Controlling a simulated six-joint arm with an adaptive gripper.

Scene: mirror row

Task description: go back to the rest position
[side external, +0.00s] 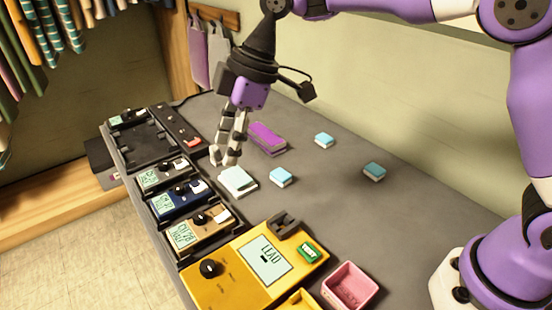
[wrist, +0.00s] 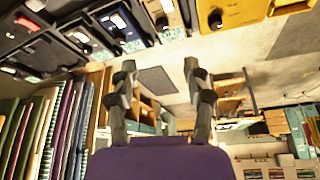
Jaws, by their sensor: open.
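My gripper (side external: 225,157) points down over the grey table (side external: 320,205), by the row of pedals. It is open, and nothing shows between its fingers. In the side view, its tips are just behind a white block (side external: 238,182); I cannot tell the height between them. In the wrist view, my gripper (wrist: 160,72) shows two separated fingers, with the room behind them and pedals along the top edge.
Pedals line the table's left side, including a blue pedal (side external: 178,201) and a large yellow unit (side external: 255,268). A purple block (side external: 267,138) and several light blue blocks, one here (side external: 324,140), lie to the right. A pink bin (side external: 349,287) stands in front.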

